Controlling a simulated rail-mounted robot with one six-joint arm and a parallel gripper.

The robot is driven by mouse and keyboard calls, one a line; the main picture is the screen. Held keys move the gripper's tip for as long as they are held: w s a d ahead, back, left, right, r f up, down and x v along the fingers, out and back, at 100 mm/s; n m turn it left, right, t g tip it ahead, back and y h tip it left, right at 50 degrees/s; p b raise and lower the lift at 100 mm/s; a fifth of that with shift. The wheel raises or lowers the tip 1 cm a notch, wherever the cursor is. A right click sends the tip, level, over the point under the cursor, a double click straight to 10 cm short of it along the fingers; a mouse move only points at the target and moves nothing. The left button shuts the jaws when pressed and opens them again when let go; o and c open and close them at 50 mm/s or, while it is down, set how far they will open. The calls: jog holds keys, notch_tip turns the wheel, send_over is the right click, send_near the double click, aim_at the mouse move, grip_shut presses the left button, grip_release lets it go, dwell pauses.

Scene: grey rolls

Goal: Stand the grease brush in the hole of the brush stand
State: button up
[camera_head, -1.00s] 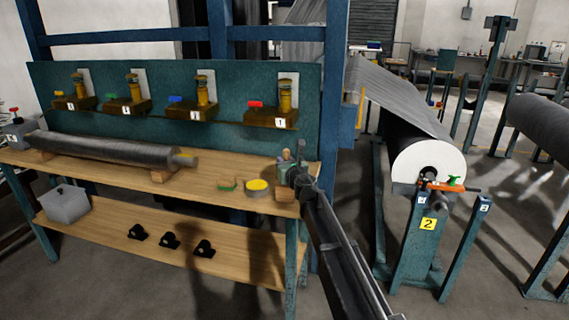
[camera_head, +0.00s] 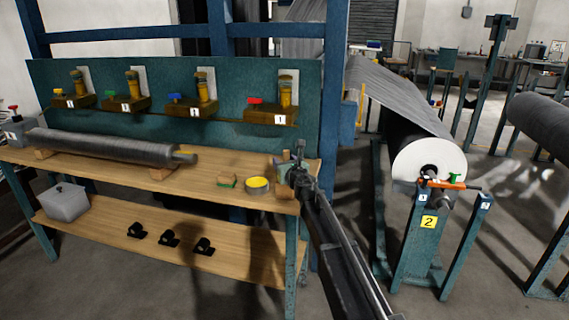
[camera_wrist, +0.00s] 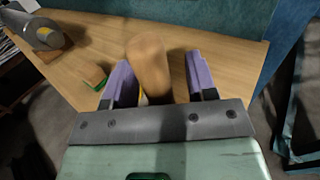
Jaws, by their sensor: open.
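My gripper (camera_wrist: 158,82) has two purple fingers, standing apart. A tan, rounded wooden piece (camera_wrist: 150,65) stands between them, touching neither clearly; it is blurred, and I cannot tell whether it is the grease brush's handle or part of the stand. In the head view my gripper (camera_head: 291,172) is over the right end of the bench. A tan wooden block (camera_head: 284,191) shows just beside and below it, possibly the brush stand; its hole is not visible. The brush's bristles are not visible. A round tin with yellow content (camera_head: 258,186) stands left of the block.
A small green-and-tan block (camera_head: 226,181) lies left of the tin. A long grey roller (camera_head: 105,148) rests on wooden supports on the bench (camera_head: 215,200). A teal panel with several brass-topped units (camera_head: 200,90) stands behind. A large roll (camera_head: 430,160) is at right.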

jog(key=v, duration=1)
jog(key=shift+s+d, duration=0.25)
jog(key=shift+s, duration=0.05)
